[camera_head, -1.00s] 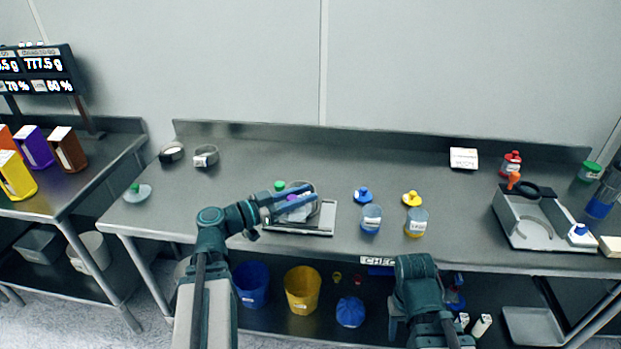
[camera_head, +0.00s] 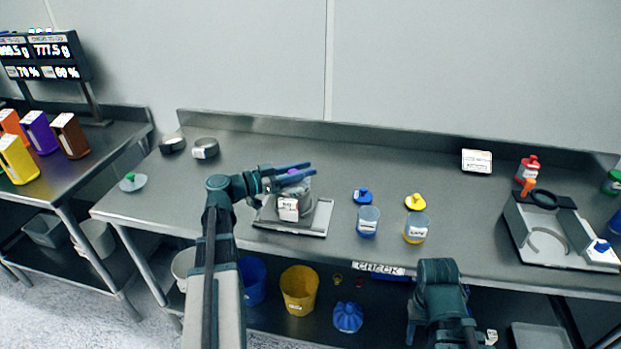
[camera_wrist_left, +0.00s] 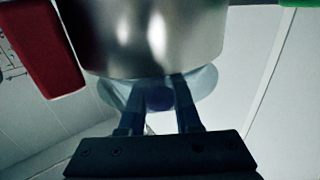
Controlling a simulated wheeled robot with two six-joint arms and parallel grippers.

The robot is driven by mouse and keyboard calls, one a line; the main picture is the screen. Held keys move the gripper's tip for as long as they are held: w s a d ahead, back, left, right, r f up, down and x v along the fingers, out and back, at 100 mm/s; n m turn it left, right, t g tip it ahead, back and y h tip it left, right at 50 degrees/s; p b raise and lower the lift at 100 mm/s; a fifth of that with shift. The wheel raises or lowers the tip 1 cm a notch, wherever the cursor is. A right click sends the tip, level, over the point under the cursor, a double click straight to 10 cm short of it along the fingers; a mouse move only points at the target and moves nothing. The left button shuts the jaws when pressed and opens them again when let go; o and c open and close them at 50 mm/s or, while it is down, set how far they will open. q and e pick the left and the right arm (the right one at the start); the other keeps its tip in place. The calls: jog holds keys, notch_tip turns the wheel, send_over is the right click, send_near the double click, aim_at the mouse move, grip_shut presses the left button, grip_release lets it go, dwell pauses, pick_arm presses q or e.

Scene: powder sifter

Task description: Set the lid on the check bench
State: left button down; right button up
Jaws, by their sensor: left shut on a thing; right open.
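My left gripper (camera_head: 304,173) is shut on the purple knob (camera_head: 293,171) of a lid, above the scale (camera_head: 318,226) on the bench. In the left wrist view the fingers (camera_wrist_left: 160,100) close around the dark purple knob (camera_wrist_left: 158,99), with the lid's pale translucent disc (camera_wrist_left: 203,82) behind it. A metal pot (camera_wrist_left: 150,35) fills the upper middle there. In the head view a pot with a white label (camera_head: 289,209) stands on the scale under the gripper. The check bench (camera_head: 420,160) carries a CHECK label on its front edge. My right gripper is not visible; only its arm shows.
A blue-lidded (camera_head: 363,196) and a yellow-lidded item (camera_head: 415,202) stand behind two jars (camera_head: 367,222). A green-knobbed lid (camera_head: 133,182) and two metal rings (camera_head: 205,148) lie at the left. A grey stand (camera_head: 545,235) is at right. The bench's back middle is clear.

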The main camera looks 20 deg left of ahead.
pick_arm(q)
jog(key=shift+s+a+f, duration=0.1)
jog(key=shift+s+f, duration=0.1)
jog(key=shift+f, duration=0.55)
jog(key=shift+w, duration=0.15)
jog(key=shift+f+b, duration=0.15)
jog(key=shift+b, duration=0.25)
jog(key=c, duration=0.6)
grip_release()
